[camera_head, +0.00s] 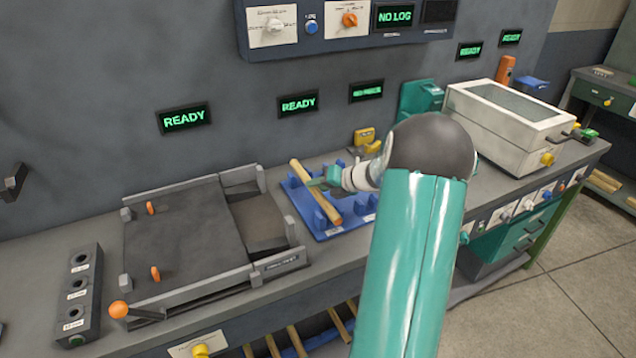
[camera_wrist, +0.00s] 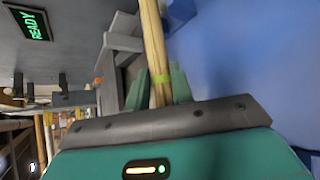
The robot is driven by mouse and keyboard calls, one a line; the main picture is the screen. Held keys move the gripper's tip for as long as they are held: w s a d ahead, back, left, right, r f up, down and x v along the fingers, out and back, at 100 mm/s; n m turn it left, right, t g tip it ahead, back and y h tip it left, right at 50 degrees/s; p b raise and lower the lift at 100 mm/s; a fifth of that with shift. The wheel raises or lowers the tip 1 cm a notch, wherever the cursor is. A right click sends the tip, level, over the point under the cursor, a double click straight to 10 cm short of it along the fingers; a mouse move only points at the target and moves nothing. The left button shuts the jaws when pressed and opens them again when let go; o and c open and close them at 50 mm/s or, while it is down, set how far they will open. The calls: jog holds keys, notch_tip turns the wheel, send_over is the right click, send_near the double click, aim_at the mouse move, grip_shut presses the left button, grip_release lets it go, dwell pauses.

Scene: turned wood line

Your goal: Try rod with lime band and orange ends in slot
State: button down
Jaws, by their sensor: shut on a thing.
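A pale wooden rod (camera_head: 303,173) lies slanted over the blue rack (camera_head: 296,199) in the head view. A dark block (camera_head: 88,313) with several round, labelled holes stands at the far left; I cannot tell whether one is the slot.
A grey fixture (camera_head: 185,240) with orange knobs sits left of the rack. A white lidded box (camera_head: 505,117) stands at the right of the bench. More rods (camera_head: 272,345) lie on a lower shelf. A panel (camera_head: 340,22) overhangs the back; one screen reads NO LOG.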

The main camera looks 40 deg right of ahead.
jog(key=c, duration=1.1)
grip_release()
jog(key=shift+c, duration=0.2)
jog(key=v, duration=1.4)
